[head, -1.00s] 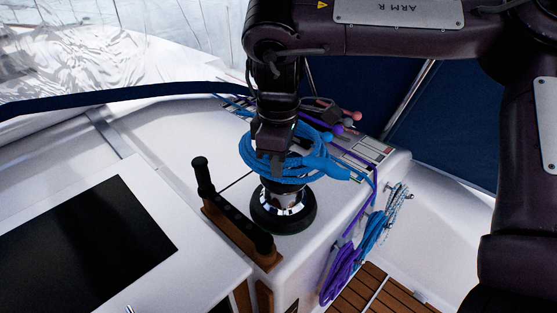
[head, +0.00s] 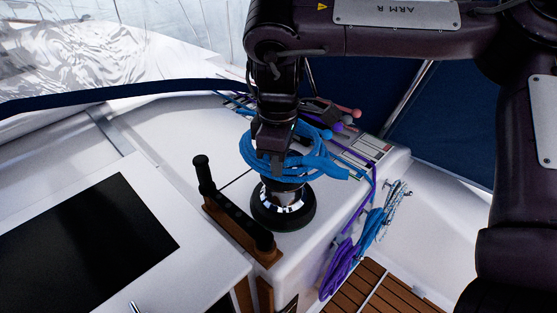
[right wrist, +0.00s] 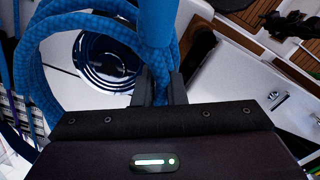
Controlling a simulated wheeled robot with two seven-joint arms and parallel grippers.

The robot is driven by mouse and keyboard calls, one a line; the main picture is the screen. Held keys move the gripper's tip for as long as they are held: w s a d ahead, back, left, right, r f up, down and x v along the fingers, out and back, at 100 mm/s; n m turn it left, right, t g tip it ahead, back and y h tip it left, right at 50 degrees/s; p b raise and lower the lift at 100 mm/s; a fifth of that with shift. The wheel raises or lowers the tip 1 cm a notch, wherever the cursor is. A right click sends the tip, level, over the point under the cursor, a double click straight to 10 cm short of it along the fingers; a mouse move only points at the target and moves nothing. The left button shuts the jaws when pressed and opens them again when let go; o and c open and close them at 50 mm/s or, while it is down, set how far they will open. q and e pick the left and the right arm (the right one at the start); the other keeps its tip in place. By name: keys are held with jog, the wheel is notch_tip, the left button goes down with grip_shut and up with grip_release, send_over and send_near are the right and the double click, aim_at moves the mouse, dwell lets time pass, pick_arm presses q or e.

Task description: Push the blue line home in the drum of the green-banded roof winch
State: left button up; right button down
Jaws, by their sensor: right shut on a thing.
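The blue line (head: 250,160) is a loose bundle of loops hanging just above and around the top of the roof winch (head: 283,208). The winch is a dark drum with a bright ring on a black base; its upper part is hidden by the loops, and I cannot make out a green band. My right gripper (head: 277,168) points down over the winch and is shut on the blue line. In the right wrist view the fingers (right wrist: 160,88) hold one strand, with blue loops (right wrist: 35,60) at left and the round winch (right wrist: 108,62) below. My left gripper is not in view.
Rope clutches (head: 366,150) with lines lie behind right. Purple (head: 340,265) and blue coils hang on the cabin side. A dark screen (head: 85,245) is at left. The white roof between is clear.

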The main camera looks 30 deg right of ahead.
dwell(0.7)
jog(key=shift+p, duration=0.35)
jog(key=shift+p, duration=0.35)
dwell(0.4)
jog(key=shift+f, duration=0.1)
jog(key=shift+f+b, duration=0.3)
jog(key=shift+f, duration=0.05)
jog(key=shift+f+b, duration=0.65)
jog(key=shift+f, duration=0.4)
jog(key=c, duration=1.4)
grip_release()
jog(key=shift+r, duration=0.1)
jog(key=shift+r, duration=3.9)
